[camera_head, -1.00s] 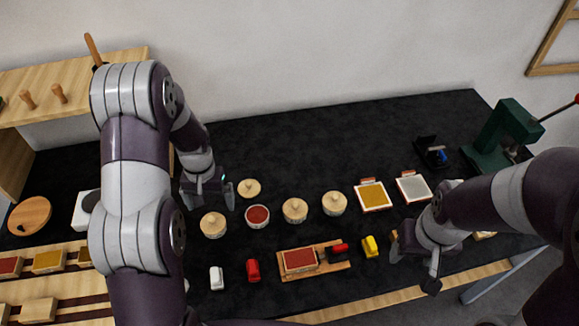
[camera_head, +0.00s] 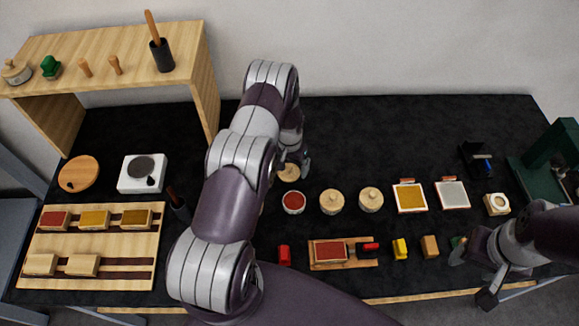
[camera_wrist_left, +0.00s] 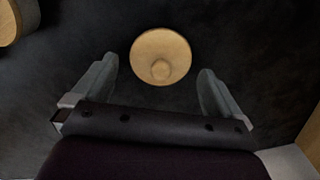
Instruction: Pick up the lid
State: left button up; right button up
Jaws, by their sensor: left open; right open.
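The lid is a round pale wooden disc with a small knob (camera_head: 289,173), lying on the black table behind an open jar of red material (camera_head: 293,203). In the left wrist view the whole lid (camera_wrist_left: 160,50) shows ahead of and between my open, empty fingers, apart from both. My left gripper (camera_wrist_left: 157,78) is above the table; in the head view it (camera_head: 304,163) is at the lid's right edge, partly hidden by my arm. My right gripper (camera_head: 472,275) is open and empty near the table's front right edge, away from the lid.
Two lidded jars (camera_head: 332,202) (camera_head: 370,200) stand right of the open jar. A wooden block tray (camera_head: 150,265), a white scale (camera_head: 132,181) and a wooden shelf (camera_head: 200,60) are at the left.

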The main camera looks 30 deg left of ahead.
pick_arm(q)
jog(key=shift+s+f, duration=0.15)
jog(key=shift+f, duration=0.45)
jog(key=c, duration=1)
jog(key=shift+r, duration=0.1)
